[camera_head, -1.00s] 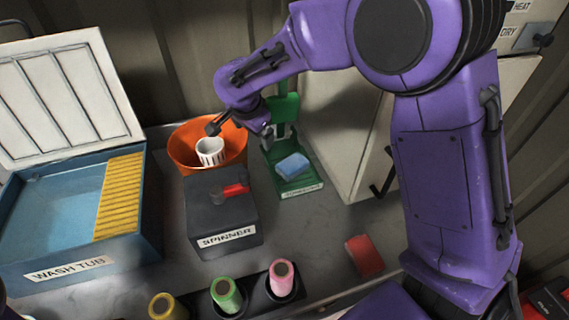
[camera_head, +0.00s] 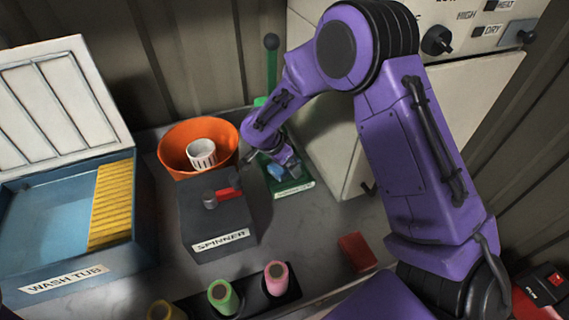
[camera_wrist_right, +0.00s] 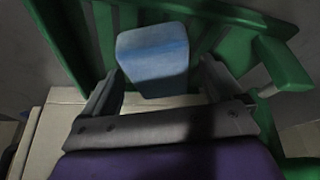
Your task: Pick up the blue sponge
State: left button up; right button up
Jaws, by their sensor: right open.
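The blue sponge (camera_head: 275,171) lies on the green stand's base (camera_head: 296,187), partly hidden by my right gripper (camera_head: 284,170) in the head view. In the right wrist view the sponge (camera_wrist_right: 153,58) sits between the two open fingers of my right gripper (camera_wrist_right: 158,88), just past their tips. The fingers are apart on either side of it; I cannot tell whether they touch it. My left gripper is not in view.
Left of the stand are an orange bowl (camera_head: 168,148) with a white cup (camera_head: 201,154) and the dark spinner box (camera_head: 215,225) with a red handle. A red block (camera_head: 357,251) lies in front. A pale cabinet (camera_head: 335,140) stands close on the right.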

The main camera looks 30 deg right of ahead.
jog(key=shift+a, duration=0.15)
jog(key=shift+f, duration=0.1)
jog(key=c, duration=1.1)
notch_tip(320, 180, up, 3)
jog(key=shift+r+b, duration=0.1)
jog(key=shift+b, duration=0.25)
jog(key=s+a+r+p, duration=0.1)
jog(key=s+r, duration=0.2)
jog(key=s, duration=0.1)
jog(key=s+a+r+p, duration=0.1)
jog(key=s+r+p, duration=0.1)
jog(key=s, duration=0.3)
jog(key=s+a+r+p, duration=0.1)
jog(key=s+r, duration=0.3)
jog(key=r, duration=0.1)
jog(key=shift+s, duration=0.4)
